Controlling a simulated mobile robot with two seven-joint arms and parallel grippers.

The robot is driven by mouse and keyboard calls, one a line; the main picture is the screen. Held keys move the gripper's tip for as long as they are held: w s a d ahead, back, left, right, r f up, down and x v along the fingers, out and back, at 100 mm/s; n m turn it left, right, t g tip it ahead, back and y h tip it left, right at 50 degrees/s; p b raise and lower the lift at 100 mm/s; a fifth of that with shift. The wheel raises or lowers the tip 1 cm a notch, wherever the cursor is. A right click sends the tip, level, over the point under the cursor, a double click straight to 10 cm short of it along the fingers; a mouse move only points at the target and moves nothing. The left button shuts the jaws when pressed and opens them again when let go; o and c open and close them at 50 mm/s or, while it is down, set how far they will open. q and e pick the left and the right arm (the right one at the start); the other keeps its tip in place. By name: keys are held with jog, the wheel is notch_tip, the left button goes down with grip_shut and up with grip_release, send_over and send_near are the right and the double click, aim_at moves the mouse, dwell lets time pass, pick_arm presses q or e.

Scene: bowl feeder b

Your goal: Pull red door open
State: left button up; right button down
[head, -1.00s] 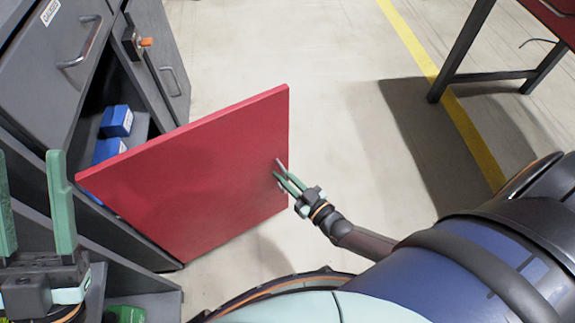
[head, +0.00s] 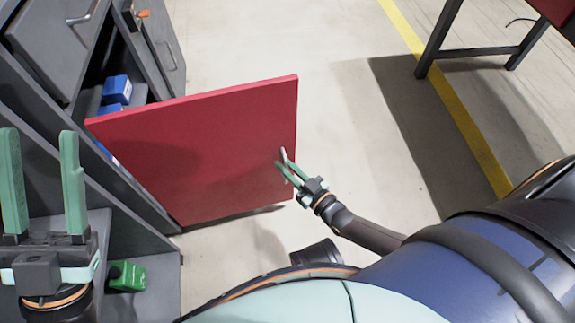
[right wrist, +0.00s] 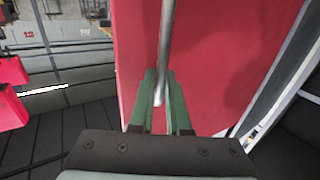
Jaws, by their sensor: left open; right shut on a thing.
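The red door (head: 200,150) stands swung out from the grey cabinet in the head view, with blue boxes (head: 117,90) showing in the opening behind it. My right gripper (head: 282,172) is shut on the door's metal handle (head: 286,158) near the door's outer edge. In the right wrist view the handle (right wrist: 165,60) runs down between the green fingers (right wrist: 160,98), with the red door (right wrist: 225,60) close behind. My left gripper (head: 42,185) is open and empty at the left, in front of the cabinet.
Grey drawers (head: 50,45) with metal handles are at the upper left. A green bin (head: 127,277) sits on a low shelf. A dark-legged table (head: 480,52) stands at the upper right. The floor (head: 300,40) beyond the door is clear.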

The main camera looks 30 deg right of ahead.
pick_arm(q)
jog(key=shift+s, duration=0.15)
pick_arm(e)
jog(key=shift+s+a+f, duration=0.1)
jog(key=shift+s+a, duration=0.05)
jog(key=shift+s, duration=0.05)
jog(key=c, duration=0.9)
grip_release()
